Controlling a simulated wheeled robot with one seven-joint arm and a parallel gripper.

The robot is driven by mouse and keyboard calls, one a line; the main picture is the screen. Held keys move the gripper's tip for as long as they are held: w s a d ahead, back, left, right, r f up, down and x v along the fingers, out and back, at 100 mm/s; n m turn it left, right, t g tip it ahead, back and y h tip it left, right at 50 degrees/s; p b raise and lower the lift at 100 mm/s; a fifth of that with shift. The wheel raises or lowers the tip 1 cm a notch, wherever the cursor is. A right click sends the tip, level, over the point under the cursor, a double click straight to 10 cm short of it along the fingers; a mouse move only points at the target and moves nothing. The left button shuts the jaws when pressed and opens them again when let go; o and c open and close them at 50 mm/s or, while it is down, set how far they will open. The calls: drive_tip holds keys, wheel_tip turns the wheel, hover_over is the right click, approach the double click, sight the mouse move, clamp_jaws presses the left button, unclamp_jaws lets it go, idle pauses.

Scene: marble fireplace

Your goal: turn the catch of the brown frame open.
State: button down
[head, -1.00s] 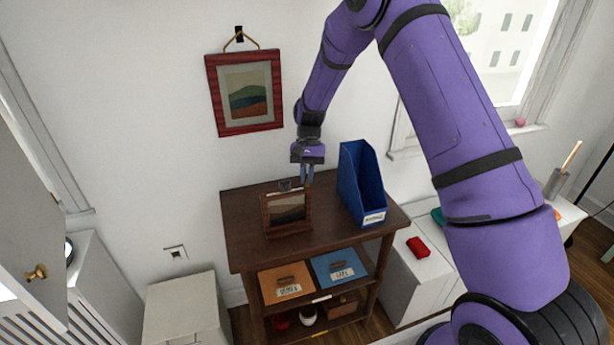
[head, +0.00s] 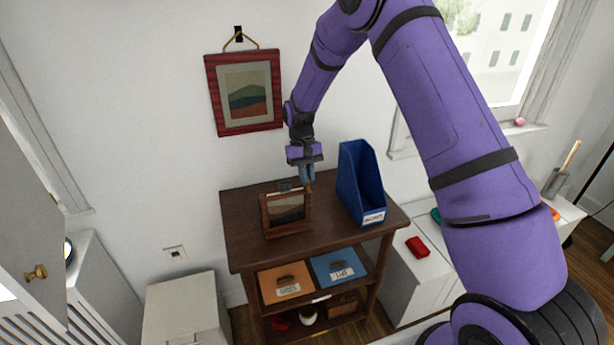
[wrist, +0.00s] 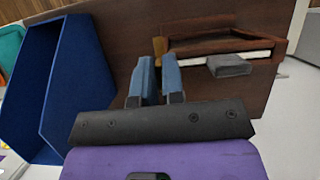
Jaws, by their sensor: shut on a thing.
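The brown frame (head: 267,215) stands upright on top of the dark wooden cabinet, with a landscape picture in it. In the wrist view its brown edge (wrist: 200,46) is seen from above, with a grey tab (wrist: 230,66) sticking out. The catch (wrist: 159,46) is a small yellowish-brown piece at the frame's corner, largely hidden by my fingertips. My gripper (head: 308,184) points down at the frame's upper right corner. In the wrist view my gripper (wrist: 157,62) has its two blue fingers close together, shut on the catch.
A blue magazine file (head: 362,190) stands on the cabinet top (head: 245,210), right of the frame. An orange box (head: 284,282) and a blue box (head: 338,266) sit on the shelf below. A red-framed picture (head: 244,92) hangs on the wall behind.

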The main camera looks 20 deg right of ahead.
drive_tip(key=shift+f, duration=0.1)
drive_tip(key=c, duration=1.2)
unclamp_jaws()
drive_tip(key=v, duration=1.1)
